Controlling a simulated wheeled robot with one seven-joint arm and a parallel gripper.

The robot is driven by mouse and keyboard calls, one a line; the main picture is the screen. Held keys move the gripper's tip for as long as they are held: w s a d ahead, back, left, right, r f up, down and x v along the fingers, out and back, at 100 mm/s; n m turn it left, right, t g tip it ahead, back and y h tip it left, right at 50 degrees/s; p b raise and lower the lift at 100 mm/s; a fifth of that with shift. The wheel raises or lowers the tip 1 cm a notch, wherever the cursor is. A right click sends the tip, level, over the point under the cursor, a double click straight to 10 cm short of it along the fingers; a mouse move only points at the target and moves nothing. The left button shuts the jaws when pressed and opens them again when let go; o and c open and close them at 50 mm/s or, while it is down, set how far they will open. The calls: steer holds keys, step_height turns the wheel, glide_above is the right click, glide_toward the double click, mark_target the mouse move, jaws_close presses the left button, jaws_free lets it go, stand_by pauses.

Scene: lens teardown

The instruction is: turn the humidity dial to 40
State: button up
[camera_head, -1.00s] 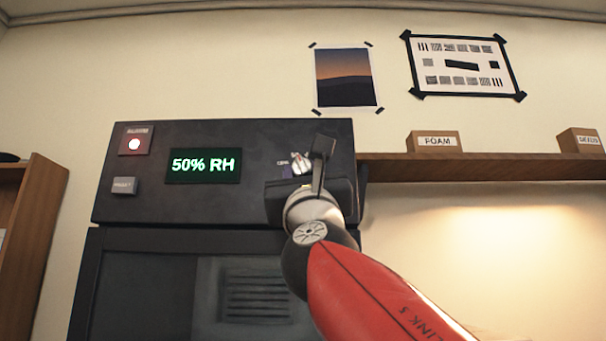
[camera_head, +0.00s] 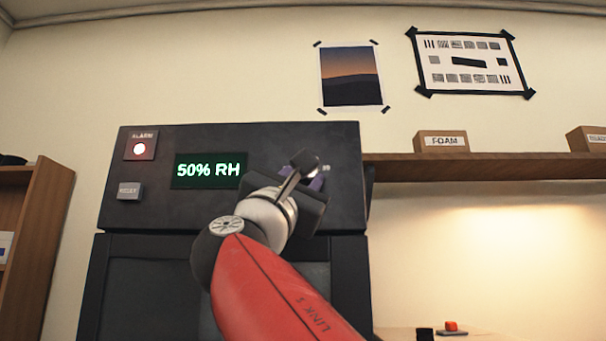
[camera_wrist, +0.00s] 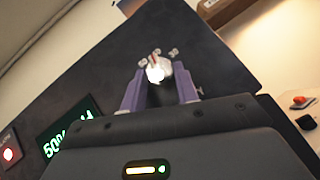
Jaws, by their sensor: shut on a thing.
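The dark control panel (camera_head: 262,140) carries a green display (camera_head: 209,170) that reads 50% RH. The humidity dial (camera_wrist: 158,73) is a small white knob with marks around its top, seen in the wrist view. My gripper (camera_wrist: 161,76) has its purple fingers on both sides of the dial and is shut on it. In the head view my gripper (camera_head: 318,182) is at the panel's right part, and the fingers and wrist hide most of the dial. The dial's numbers are too small to read.
A red-lit alarm lamp (camera_head: 140,148) and a reset button (camera_head: 129,191) are on the panel's left. A small red item (camera_head: 451,326) lies low at the right.

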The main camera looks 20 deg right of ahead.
steer(key=shift+a+r+m+g+h+p, duration=0.15)
steer(key=shift+m+g+h+p, duration=0.65)
steer(key=shift+m+g, duration=0.8)
steer(key=shift+m, duration=0.4)
steer(key=o, duration=1)
steer(key=shift+c, duration=0.2)
steer(key=b+v, duration=0.2)
steer(key=v, duration=0.6)
